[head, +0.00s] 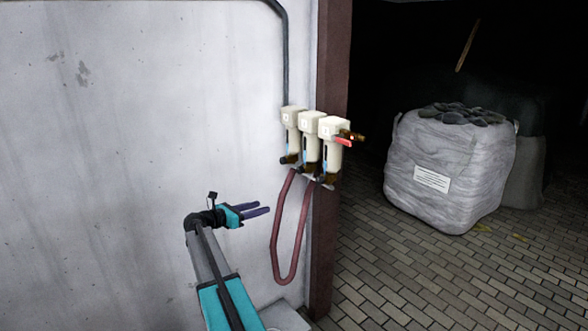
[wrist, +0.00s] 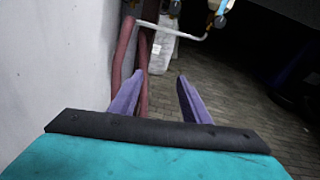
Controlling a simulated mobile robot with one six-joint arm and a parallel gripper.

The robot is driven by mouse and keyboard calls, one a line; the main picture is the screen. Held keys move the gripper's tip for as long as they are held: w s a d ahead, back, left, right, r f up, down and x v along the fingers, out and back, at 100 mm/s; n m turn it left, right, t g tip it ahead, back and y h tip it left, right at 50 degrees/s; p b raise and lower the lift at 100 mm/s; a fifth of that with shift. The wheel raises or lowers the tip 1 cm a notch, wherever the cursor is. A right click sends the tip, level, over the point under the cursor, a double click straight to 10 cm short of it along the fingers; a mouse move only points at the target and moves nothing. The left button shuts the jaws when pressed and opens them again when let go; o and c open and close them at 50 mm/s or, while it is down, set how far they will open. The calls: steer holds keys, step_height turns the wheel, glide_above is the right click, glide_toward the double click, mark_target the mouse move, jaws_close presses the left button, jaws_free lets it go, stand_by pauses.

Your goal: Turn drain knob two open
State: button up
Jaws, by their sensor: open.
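Three cream filter units hang in a row on the wall's edge. The middle unit (head: 311,128) has a dark brass drain knob (head: 308,169) at its bottom, which I take as drain knob two. Similar knobs sit under the left unit (head: 291,122) and the right unit (head: 333,130). My gripper (head: 268,209) is open and empty, left of and below the knobs, apart from them. In the wrist view my two purple fingers (wrist: 160,76) are spread. The lower ends of some units (wrist: 220,18) show at the top edge there; which knob is which is unclear.
A dark red hose (head: 277,240) loops down below the units, close to my fingers' right. A dark red post (head: 323,260) stands behind it. A grey wrapped bulk bag (head: 450,150) stands on the brick floor (head: 430,270) to the right.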

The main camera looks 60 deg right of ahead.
steer(key=g+h, duration=0.1)
glide_toward(298, 170)
steer(key=v, duration=0.6)
steer(key=shift+s+d+f+n+p, duration=0.1)
steer(key=shift+d+n+p, duration=0.05)
steer(key=shift+n+p, duration=0.25)
steer(key=shift+d, duration=0.1)
steer(key=shift+p+x, duration=2.65)
steer(key=shift+x, duration=4.15)
steer(key=c, duration=1)
steer(key=shift+c, duration=0.2)
